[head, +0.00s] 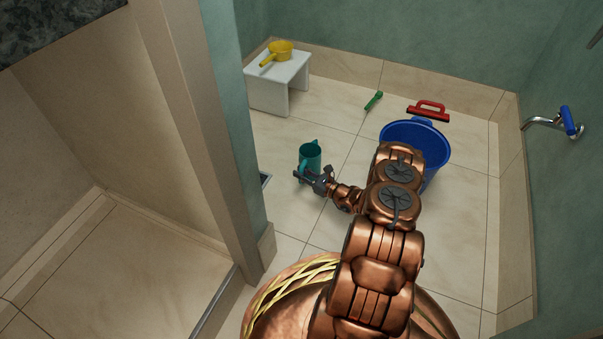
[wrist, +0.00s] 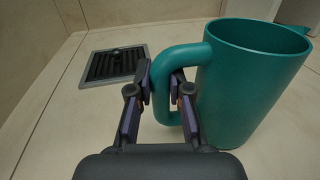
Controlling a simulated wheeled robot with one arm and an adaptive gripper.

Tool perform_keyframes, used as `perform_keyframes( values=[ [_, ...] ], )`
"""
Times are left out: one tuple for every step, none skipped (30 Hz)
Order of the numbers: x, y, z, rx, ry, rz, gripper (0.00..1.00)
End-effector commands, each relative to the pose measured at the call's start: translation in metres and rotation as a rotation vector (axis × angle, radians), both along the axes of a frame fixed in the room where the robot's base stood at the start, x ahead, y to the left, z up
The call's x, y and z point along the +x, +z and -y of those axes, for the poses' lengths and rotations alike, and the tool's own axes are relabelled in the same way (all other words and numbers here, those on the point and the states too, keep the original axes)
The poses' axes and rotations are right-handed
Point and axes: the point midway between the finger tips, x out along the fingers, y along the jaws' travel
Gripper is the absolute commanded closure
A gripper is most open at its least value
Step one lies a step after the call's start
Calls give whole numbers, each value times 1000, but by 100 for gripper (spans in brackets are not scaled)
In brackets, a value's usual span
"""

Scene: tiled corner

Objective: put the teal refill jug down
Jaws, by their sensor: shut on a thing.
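The teal refill jug (head: 310,155) is upright in the head view, near the middle of the tiled floor and left of the blue bucket. In the wrist view the teal jug (wrist: 252,85) fills the right side, its open rim toward the top. My gripper (wrist: 162,95) is shut on the jug's handle, with one finger on each side of it. In the head view my gripper (head: 315,180) is at the near side of the jug. I cannot tell whether the jug's base touches the floor.
A blue bucket (head: 425,142) stands right of the jug, partly behind my arm. A red squeegee-like tool (head: 430,110) and a green brush (head: 373,100) lie beyond. A white stool (head: 277,88) bears a yellow dipper (head: 280,50). A floor drain (wrist: 115,63) is left of the jug.

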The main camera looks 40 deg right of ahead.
Motion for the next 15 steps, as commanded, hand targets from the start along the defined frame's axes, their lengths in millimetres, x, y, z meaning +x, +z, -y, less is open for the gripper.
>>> perform_keyframes(
  values=[
    [0, 0, 0, 0, 0, 0, 100],
    [0, 0, 0, 0, 0, 0, 100],
    [0, -1, 0, 0, 0, 0, 100],
    [0, -2, 0, 0, 0, 0, 100],
    [0, -3, 0, 0, 0, 0, 100],
    [0, -4, 0, 0, -1, 0, 100],
    [0, -4, 0, 0, -1, 0, 79],
    [0, -4, 0, 0, -1, 0, 75],
    [0, -4, 0, 0, -1, 0, 71],
    [0, -4, 0, 0, -1, 0, 68],
    [0, -4, 0, 0, -1, 0, 65],
    [0, -4, 0, 0, -1, 0, 61],
    [0, -4, 0, 0, -1, 0, 58],
    [0, -4, 0, 0, -1, 0, 57],
    [0, -4, 0, 0, -1, 0, 57]
  ],
)
